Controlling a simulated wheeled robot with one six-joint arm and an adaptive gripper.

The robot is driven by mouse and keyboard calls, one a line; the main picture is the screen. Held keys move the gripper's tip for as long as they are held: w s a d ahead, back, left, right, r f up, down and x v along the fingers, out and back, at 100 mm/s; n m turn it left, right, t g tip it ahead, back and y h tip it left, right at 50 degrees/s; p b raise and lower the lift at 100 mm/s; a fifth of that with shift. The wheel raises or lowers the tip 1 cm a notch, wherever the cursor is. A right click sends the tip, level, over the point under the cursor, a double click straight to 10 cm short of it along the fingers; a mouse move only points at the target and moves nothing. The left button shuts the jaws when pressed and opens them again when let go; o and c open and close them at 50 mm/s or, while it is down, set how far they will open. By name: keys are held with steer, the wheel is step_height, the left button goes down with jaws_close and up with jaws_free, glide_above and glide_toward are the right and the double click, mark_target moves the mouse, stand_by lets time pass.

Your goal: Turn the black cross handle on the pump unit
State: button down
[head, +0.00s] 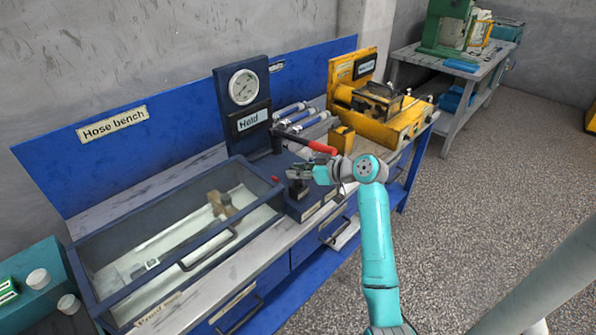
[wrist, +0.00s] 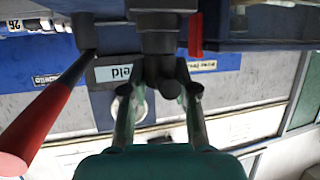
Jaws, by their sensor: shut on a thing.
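The pump unit (head: 308,208) is a dark blue block on the bench, below a panel with a round gauge (head: 243,87) and a "Held" label (head: 252,120). My gripper (head: 300,172) is at the top of the unit, coming in from the right. In the wrist view, its two fingers (wrist: 161,92) stand on either side of the black cross handle (wrist: 168,75), closed on it. The fingers partly hide the handle, and it is too small in the head view to make out its angle. A red-gripped lever (head: 318,146) lies just behind my gripper; it also shows in the wrist view (wrist: 45,115).
A framed clear-topped tray (head: 180,262) stands left of the unit. A yellow machine (head: 395,118) stands to the right on the bench. A small red part (wrist: 196,35) shows beside the handle in the wrist view. The floor at right is open.

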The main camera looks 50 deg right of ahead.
steer(key=shift+f, duration=0.15)
steer(key=c, duration=0.9)
jaws_free()
steer(key=v, duration=1.2)
steer(key=shift+a, duration=0.1)
